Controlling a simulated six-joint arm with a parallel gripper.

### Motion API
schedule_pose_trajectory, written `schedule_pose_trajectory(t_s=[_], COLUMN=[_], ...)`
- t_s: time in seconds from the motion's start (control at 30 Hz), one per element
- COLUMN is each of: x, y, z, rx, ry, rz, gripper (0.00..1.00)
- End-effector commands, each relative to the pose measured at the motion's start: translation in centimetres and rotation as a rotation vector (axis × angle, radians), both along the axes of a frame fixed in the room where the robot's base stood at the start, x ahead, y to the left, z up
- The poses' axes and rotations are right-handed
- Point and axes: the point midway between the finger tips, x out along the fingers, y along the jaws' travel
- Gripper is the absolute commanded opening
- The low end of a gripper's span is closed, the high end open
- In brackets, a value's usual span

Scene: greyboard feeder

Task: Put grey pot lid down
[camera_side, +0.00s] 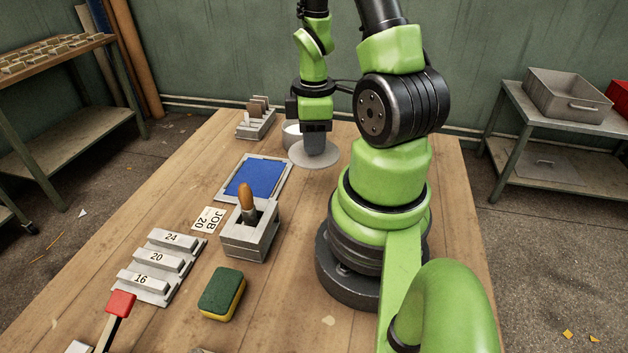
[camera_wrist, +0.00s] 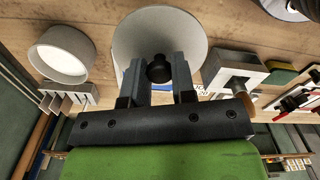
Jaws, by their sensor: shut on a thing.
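The grey pot lid (camera_side: 328,157) is a round disc held flat under my gripper (camera_side: 315,148) in the side view. In the wrist view the lid (camera_wrist: 160,30) has a dark knob between the two fingers of my gripper (camera_wrist: 158,75), which is shut on it. A pale round pot (camera_side: 291,132) stands just behind and left of the lid, partly hidden by the gripper. The pot (camera_wrist: 62,54) shows open in the wrist view, to the left of the lid. I cannot tell whether the lid touches the table or hangs a little above it.
A blue pad in a grey tray (camera_side: 281,195) lies left of the lid. A grey block with a wooden-handled tool (camera_side: 245,243) is nearer. A rack (camera_side: 244,130) stands behind. Numbered blocks (camera_side: 158,257) and a sponge (camera_side: 222,291) lie in front on the wooden table (camera_side: 175,205).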

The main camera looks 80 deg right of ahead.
Motion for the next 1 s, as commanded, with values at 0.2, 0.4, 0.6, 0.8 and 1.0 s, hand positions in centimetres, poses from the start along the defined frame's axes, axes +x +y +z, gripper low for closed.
schedule_pose_trajectory(t_s=[0.2,0.4,0.6,0.8,1.0], x=[-0.1,0.0,-0.1,0.0,0.0], y=[0.1,0.0,0.1,0.0,0.0], z=[-3.5,-4.9,-7.3,-8.4,-8.3], rx=[0.007,0.002,0.006,0.002,0.002], ry=[0.005,0.003,0.005,0.002,0.002], rz=[0.001,0.001,0.0,0.001,0.001], gripper=[0.02,0.02,0.02,0.02,0.02])
